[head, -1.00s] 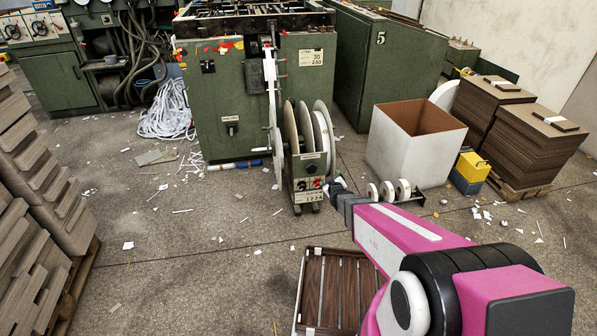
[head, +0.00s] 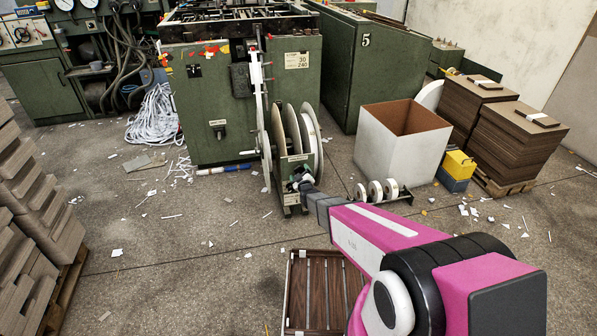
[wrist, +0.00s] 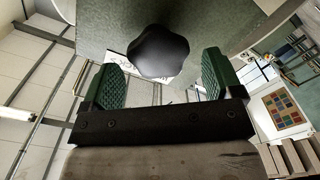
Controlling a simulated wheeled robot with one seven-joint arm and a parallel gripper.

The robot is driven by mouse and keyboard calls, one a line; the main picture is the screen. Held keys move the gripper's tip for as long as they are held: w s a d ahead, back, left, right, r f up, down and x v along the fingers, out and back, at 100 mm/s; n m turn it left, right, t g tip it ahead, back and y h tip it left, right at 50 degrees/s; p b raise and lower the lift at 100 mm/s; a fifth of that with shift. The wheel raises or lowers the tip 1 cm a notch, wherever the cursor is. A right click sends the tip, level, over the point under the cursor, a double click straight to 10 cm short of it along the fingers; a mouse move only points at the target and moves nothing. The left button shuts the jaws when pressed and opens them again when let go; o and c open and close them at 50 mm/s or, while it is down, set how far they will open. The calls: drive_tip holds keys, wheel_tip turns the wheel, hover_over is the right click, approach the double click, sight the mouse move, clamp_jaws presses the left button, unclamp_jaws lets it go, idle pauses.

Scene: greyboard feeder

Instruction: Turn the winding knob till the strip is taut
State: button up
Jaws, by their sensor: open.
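The winding knob (wrist: 158,52) is a black lobed knob, seen large in the wrist view against a green panel. My gripper (wrist: 160,80) is open, with a green ribbed pad to the left of the knob and one to its right. The knob shows just beyond the gap between the pads; I cannot tell whether either pad touches it. In the head view my gripper (head: 303,182) is at the front of the reel stand (head: 290,196) and hides the knob. The reel discs (head: 291,135) stand upright, with a white strip (head: 257,80) running up beside them.
A green machine (head: 215,125) stands behind the reels. Small white rolls (head: 375,190) lie on the floor to the right, near a white open box (head: 385,150). A slatted wooden crate (head: 322,290) is below my arm. The floor at left centre is mostly clear apart from scraps.

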drive_tip(key=shift+x, duration=1.45)
drive_tip(key=c, duration=0.9)
drive_tip(key=shift+d+m, duration=0.1)
drive_tip(key=shift+m, duration=0.7)
drive_tip(key=o, duration=0.9)
drive_tip(key=shift+s, duration=0.15)
